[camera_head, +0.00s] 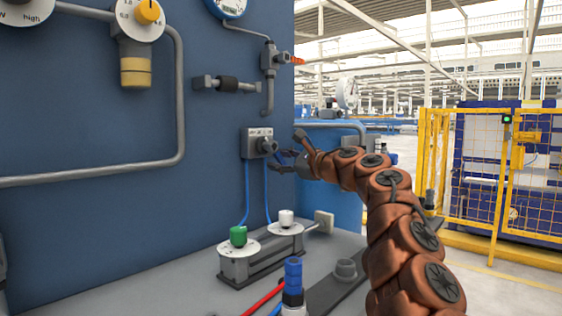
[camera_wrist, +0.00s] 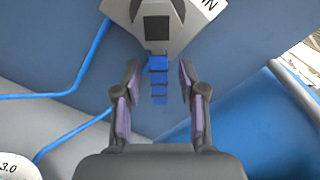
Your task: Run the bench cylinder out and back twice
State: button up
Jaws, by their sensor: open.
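The bench cylinder (camera_head: 252,264) is a grey body on the bench, with a green knob (camera_head: 238,236) and a white knob (camera_head: 286,217) on round dials above it. A short rod at its right end meets a pale square plate (camera_head: 324,221). A grey valve box (camera_head: 257,143) is on the blue panel, with two blue hoses running down towards the cylinder. It also shows at the top of the wrist view (camera_wrist: 178,28). My gripper (camera_head: 286,152) is open in front of the box. In the wrist view a ribbed blue piece (camera_wrist: 158,80) appears between the spread fingers; contact is unclear.
Grey pipes, a yellow-knobbed regulator (camera_head: 137,45) and a gauge (camera_head: 228,7) are on the panel. A blue upright fitting (camera_head: 293,276) and a red tube stand near the bench front. Yellow fencing (camera_head: 490,175) is at the right.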

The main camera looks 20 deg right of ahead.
jog(key=shift+s, duration=0.1)
jog(key=shift+v, duration=0.85)
jog(key=shift+s+d, duration=0.25)
jog(key=shift+s, duration=0.2)
jog(key=v, duration=0.9)
